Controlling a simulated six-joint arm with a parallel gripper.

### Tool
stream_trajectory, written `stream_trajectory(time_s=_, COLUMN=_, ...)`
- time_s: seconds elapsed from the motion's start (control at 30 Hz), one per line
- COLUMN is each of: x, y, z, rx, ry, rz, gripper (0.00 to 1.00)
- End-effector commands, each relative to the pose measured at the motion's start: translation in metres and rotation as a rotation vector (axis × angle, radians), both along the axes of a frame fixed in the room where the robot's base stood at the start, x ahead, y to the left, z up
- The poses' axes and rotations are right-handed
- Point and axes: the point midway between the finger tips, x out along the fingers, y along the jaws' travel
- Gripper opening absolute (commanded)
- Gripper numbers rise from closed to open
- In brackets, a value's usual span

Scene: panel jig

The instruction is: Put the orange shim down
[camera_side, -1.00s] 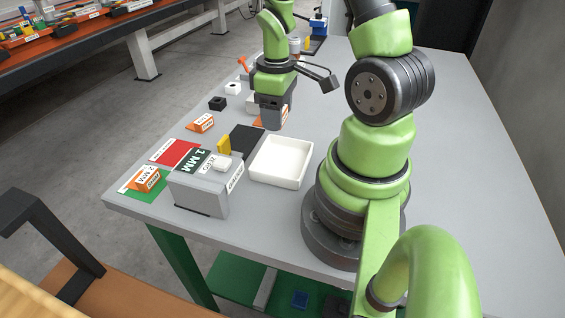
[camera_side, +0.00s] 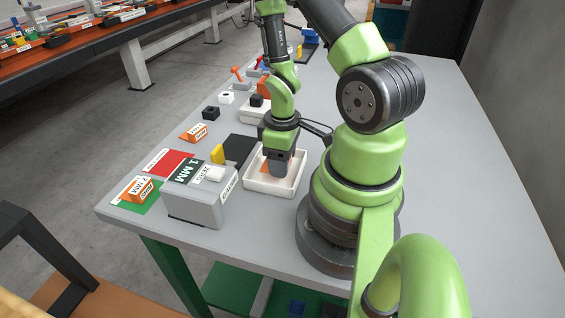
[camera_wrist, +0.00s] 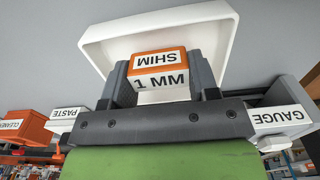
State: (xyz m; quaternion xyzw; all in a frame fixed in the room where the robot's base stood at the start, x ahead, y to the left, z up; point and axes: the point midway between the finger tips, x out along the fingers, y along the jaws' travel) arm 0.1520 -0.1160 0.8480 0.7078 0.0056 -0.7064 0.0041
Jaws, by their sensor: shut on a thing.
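My gripper (camera_side: 279,160) is shut on an orange shim and holds it over or inside the white tray (camera_side: 259,187); in the side view the shim is mostly hidden by the jaws. In the wrist view the orange shim (camera_wrist: 157,65), with white labels reading "SHIM" and "1 MM", sits between the two grey fingers. The white tray (camera_wrist: 215,20) surrounds it there. I cannot tell whether the shim touches the tray floor.
A grey block (camera_side: 200,208) marked "1 MM" and "ZERO" stands left of the tray. Beside it are a red mat (camera_side: 168,163), a green mat (camera_side: 128,205) with an orange shim (camera_side: 140,190), another orange piece (camera_side: 194,133) and a black pad (camera_side: 238,149).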

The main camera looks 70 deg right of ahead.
Motion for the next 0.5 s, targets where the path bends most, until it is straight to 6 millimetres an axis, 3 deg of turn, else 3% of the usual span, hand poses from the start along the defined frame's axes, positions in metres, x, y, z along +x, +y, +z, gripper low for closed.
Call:
stream_trajectory(time_s=0.13, x=-0.0007, y=0.0005, z=-0.0126, rx=0.001, ry=0.002, rz=-0.001, gripper=0.32)
stream_trajectory(time_s=0.5, x=-0.0002, y=0.0002, z=-0.0157, rx=0.000, ry=0.000, rz=-0.001, gripper=0.32)
